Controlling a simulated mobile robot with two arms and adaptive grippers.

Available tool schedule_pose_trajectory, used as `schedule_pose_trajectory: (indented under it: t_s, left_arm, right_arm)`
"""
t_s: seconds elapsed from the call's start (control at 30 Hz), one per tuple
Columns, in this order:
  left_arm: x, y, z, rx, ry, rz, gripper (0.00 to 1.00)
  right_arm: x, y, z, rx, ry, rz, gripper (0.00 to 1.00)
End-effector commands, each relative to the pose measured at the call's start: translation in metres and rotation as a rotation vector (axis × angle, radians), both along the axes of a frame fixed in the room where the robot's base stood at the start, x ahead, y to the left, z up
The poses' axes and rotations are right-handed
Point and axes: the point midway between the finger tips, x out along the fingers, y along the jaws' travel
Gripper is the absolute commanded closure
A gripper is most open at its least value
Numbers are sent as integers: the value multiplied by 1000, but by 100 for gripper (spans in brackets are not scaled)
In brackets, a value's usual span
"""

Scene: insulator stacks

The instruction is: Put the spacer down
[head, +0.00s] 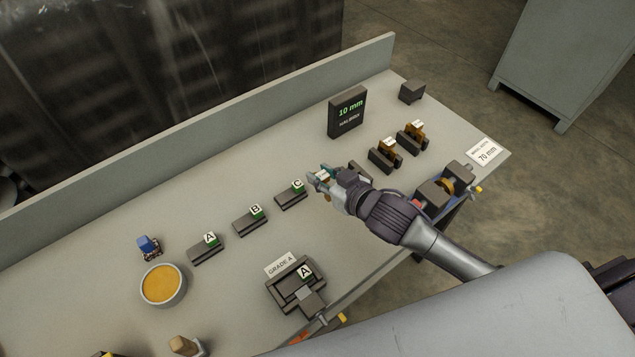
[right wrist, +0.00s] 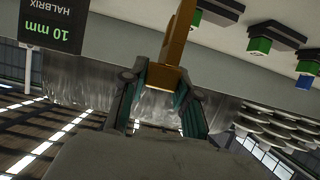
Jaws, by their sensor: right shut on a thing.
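My right gripper (head: 320,180) reaches in from the right over the table, just right of the block marked C (head: 292,194). In the right wrist view my gripper (right wrist: 162,98) is shut on a brown-orange spacer (right wrist: 178,42), which sticks out past the fingertips. In the head view the held spacer is mostly hidden by the fingers; I cannot tell whether it touches the table. Two similar brown spacers (head: 388,145) (head: 415,128) stand in dark holders to the right. My left gripper is not in view.
Blocks A (head: 206,249) and B (head: 250,220) stand left of C. A black "10 mm" display (head: 347,111) is behind my gripper. A "GRADE A" fixture (head: 284,288) is in front, and a yellow-filled bowl (head: 163,286) is left. A raised ledge (head: 200,130) runs along the back.

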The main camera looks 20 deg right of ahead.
Motion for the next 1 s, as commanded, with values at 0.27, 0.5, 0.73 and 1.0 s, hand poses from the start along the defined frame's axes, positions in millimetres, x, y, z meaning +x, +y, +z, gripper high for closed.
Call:
schedule_pose_trajectory:
  t_s: [0.27, 0.5, 0.73, 1.0]
  left_arm:
    - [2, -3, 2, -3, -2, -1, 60]
    - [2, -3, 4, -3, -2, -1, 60]
    - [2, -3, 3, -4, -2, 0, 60]
    - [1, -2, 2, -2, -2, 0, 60]
  right_arm:
    - [14, 5, -21, 0, 2, 0, 100]
    - [13, 5, -48, 1, 0, 1, 100]
    - [13, 5, -49, 1, -1, 1, 100]
    - [13, 5, -52, 0, 1, 0, 47]
